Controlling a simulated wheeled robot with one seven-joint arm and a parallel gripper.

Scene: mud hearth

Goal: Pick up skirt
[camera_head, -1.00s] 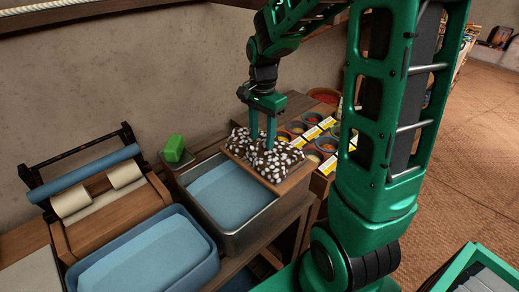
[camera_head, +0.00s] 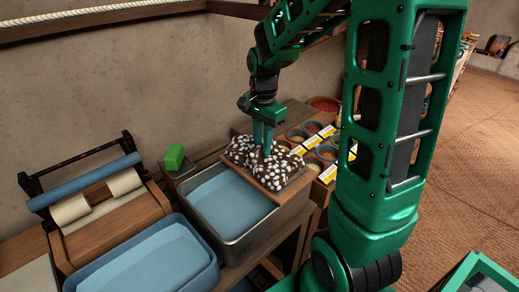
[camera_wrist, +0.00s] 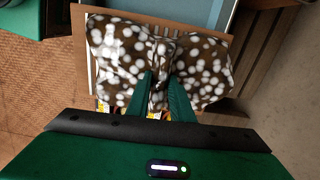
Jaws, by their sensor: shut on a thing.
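The skirt (camera_head: 285,167) is a bunched dark brown cloth with white spots. It lies on a wooden board (camera_head: 270,186) at the back right edge of a metal basin. My gripper (camera_head: 263,152) points down into the middle of the cloth and is shut on a pinched fold of it. In the wrist view the skirt (camera_wrist: 120,58) spreads to both sides of the fingers, with the fold gathered between the fingertips (camera_wrist: 161,80). The cloth still appears to rest on the board, and its underside is hidden.
The metal basin (camera_head: 245,240) of blue water stands in front of the board. A blue tub (camera_head: 208,270), a roller wringer (camera_head: 95,205) and a green block (camera_head: 174,157) are to the left. Several small bowls (camera_head: 311,142) stand behind at right. The wall (camera_head: 120,90) is close behind.

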